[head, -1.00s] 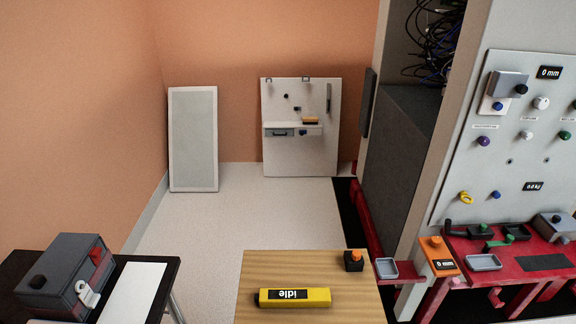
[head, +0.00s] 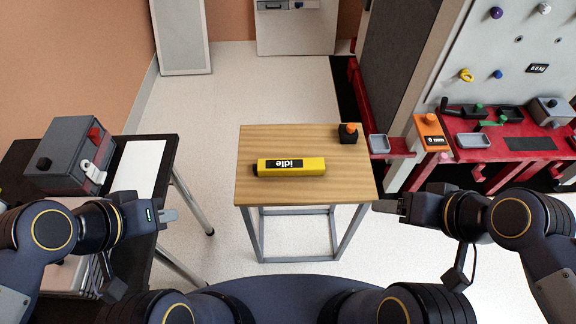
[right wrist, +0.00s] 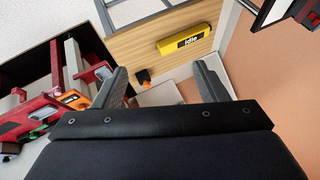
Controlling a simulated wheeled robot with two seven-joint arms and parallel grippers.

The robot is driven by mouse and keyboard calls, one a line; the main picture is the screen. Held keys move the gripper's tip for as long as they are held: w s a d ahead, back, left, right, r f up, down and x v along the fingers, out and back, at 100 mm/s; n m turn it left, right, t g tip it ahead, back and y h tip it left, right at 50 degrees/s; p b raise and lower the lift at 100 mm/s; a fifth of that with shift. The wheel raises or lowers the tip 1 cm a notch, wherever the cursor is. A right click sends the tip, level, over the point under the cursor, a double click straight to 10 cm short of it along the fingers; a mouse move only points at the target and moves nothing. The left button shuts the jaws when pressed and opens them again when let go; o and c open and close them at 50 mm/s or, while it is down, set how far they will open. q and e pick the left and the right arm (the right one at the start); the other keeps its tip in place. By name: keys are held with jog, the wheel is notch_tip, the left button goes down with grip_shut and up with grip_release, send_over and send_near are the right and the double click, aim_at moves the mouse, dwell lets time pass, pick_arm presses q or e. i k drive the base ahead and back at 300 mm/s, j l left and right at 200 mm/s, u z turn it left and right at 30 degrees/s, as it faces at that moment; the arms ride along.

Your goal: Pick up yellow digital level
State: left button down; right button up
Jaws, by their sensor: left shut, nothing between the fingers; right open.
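The yellow digital level (head: 290,167) lies flat on the small wooden table (head: 255,195) in the head view, with a dark display reading "idle". In the right wrist view the yellow digital level (right wrist: 184,40) lies beyond the fingers, apart from them. My left gripper (head: 172,215) is shut and empty, left of the wooden table. My right gripper (head: 378,206) is at the table's front right corner in the head view. Its two spread fingers (right wrist: 162,85) show in the right wrist view, open with nothing between them.
A black box with an orange knob (head: 348,134) stands at the wooden table's back right corner. A dark table (head: 150,212) at left holds a grey device (head: 70,160) and white sheet. A red bench (head: 470,152) with trays and an orange device (head: 430,132) stands at right.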

aim_at(292, 167)
jog(key=z, duration=1.75)
jog(key=u, duration=3.9)
jog(key=k+l+u, duration=0.35)
jog(key=k+l, duration=0.2)
jog(key=k+l+u, duration=0.35)
jog(key=k+l, duration=0.2)
jog(key=k, duration=0.1)
